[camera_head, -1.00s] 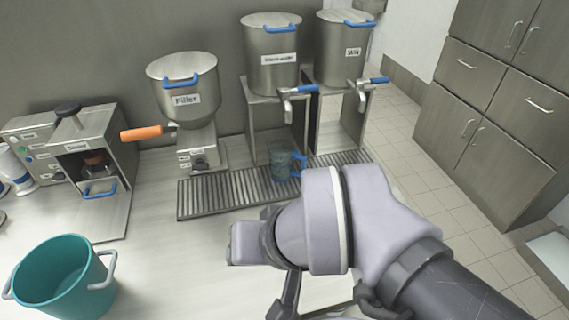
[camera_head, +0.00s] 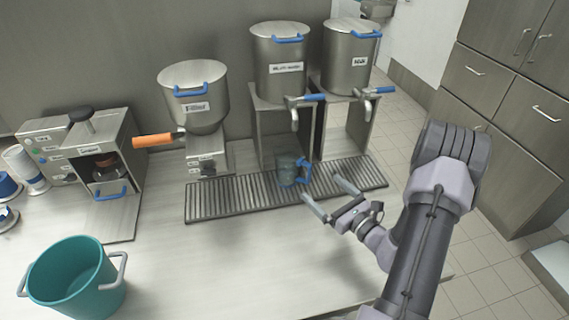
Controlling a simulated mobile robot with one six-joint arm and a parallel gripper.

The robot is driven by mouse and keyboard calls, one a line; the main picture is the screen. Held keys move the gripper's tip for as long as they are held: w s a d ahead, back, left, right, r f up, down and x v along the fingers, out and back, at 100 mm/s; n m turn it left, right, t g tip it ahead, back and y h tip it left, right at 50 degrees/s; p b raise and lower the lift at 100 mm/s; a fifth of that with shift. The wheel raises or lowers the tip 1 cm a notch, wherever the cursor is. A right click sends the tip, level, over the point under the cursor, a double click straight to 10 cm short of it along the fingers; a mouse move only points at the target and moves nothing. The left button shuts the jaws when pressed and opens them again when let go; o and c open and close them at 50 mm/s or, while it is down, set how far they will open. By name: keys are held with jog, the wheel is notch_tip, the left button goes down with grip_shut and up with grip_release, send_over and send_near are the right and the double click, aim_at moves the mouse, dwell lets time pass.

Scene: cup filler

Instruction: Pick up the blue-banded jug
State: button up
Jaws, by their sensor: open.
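The jug (camera_head: 287,170) is a small see-through vessel with a blue handle on its right side. It stands upright on the slatted drip grate (camera_head: 230,196), below the tap of the middle steel tank. A blue band around it is hard to make out at this size. My gripper (camera_head: 325,190) is open and empty, to the right of and nearer than the jug. Its two fingers point up and left towards the jug and its handle, apart from them.
Two steel tanks with blue tap levers (camera_head: 313,97) stand behind the grate. A filler (camera_head: 193,97) with an orange handle is to the left, then a coffee machine (camera_head: 95,160). A teal bucket (camera_head: 70,285) stands front left. The counter's front middle is clear.

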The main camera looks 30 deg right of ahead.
aim_at(291, 157)
jog(key=w+b, duration=0.1)
jog(key=w, duration=0.4)
jog(key=w+a+b, duration=0.1)
jog(key=w, duration=0.5)
jog(key=w+a+b, duration=0.1)
jog(key=w, duration=0.4)
jog(key=shift+w+a, duration=0.25)
jog(key=c, duration=2)
jog(key=shift+r+p, duration=1.1)
jog(key=shift+r, duration=0.9)
jog(key=s+a, duration=0.1)
jog(key=s, duration=0.4)
jog(key=s+a, duration=0.2)
jog(key=s, duration=0.3)
jog(key=s+a+r+p, duration=0.1)
jog(key=s+a, duration=0.1)
jog(key=s, duration=0.3)
jog(key=shift+s+a, duration=0.1)
jog(key=shift+a, duration=0.05)
